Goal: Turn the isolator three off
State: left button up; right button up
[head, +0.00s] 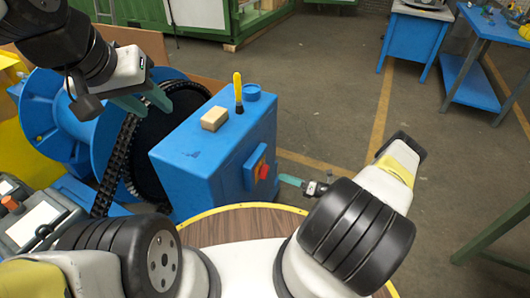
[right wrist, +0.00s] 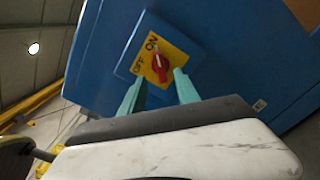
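The isolator is a red rotary handle on a yellow plate marked ON and OFF. It sits on the blue cabinet's side, where its red handle (head: 264,171) shows in the head view. In the right wrist view the red handle (right wrist: 160,66) lies lengthwise toward ON. My right gripper (right wrist: 158,86) is open, its teal fingertips apart and just short of the handle, one to each side. In the head view one teal finger of the right gripper (head: 290,180) shows right of the cabinet.
A black chain and wheel (head: 150,150) and a blue drum (head: 60,120) stand left.

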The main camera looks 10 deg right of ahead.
aim_at(265, 172)
jog(key=x, duration=0.7)
jog(key=shift+w+a, duration=0.2)
jog(key=shift+a, duration=0.1)
grip_shut()
